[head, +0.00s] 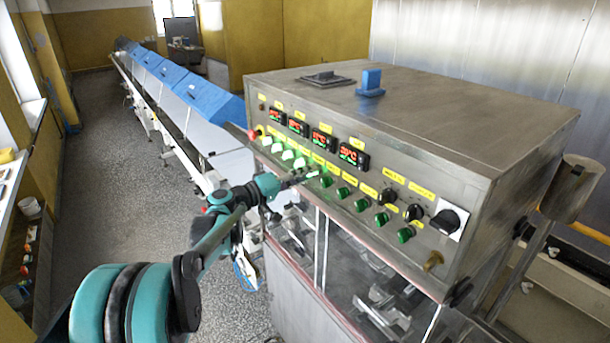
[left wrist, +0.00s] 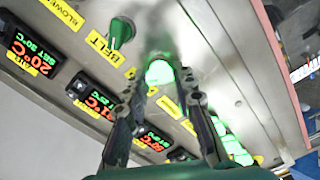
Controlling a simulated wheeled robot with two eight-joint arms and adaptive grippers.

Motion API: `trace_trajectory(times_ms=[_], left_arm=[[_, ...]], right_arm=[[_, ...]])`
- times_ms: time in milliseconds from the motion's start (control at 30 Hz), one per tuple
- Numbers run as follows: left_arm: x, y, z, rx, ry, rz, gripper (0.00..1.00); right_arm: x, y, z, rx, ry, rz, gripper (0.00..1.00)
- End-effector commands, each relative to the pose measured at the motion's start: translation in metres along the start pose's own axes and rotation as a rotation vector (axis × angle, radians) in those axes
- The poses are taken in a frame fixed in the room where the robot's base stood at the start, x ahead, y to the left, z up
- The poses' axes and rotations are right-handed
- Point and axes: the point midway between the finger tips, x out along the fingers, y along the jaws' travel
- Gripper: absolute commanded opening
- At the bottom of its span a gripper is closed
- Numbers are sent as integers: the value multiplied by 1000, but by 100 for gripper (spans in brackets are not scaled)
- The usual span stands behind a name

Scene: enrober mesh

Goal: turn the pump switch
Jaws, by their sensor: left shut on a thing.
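The control panel carries a row of green switches. The left ones glow and the right ones, such as a dark green switch (head: 343,191), are unlit. My left gripper (head: 312,173) reaches the row from the left, at the border between lit and unlit switches. In the left wrist view its fingers (left wrist: 165,82) are shut on a glowing green switch (left wrist: 160,71), one fingertip on each side. Beside it is an unlit green switch (left wrist: 121,31) near a label reading BELT (left wrist: 105,47). I cannot read a pump label. My right gripper is not in view.
Red temperature displays (head: 353,153) sit above the switches. Black knobs (head: 389,195) and a large black rotary switch (head: 447,220) are farther right. A blue-covered conveyor (head: 205,97) runs back at the left. The floor (head: 125,180) at the left is clear.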

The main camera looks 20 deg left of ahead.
Motion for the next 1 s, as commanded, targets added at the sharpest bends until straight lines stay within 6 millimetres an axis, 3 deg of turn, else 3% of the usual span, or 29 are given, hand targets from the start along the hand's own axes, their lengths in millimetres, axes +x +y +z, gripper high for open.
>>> trace_trajectory(times_ms=[367,1000], left_arm=[[0,-2,1,-135,-1,-1,0],[0,-3,2,-713,-1,-3,0]], right_arm=[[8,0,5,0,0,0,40],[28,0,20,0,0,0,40]])
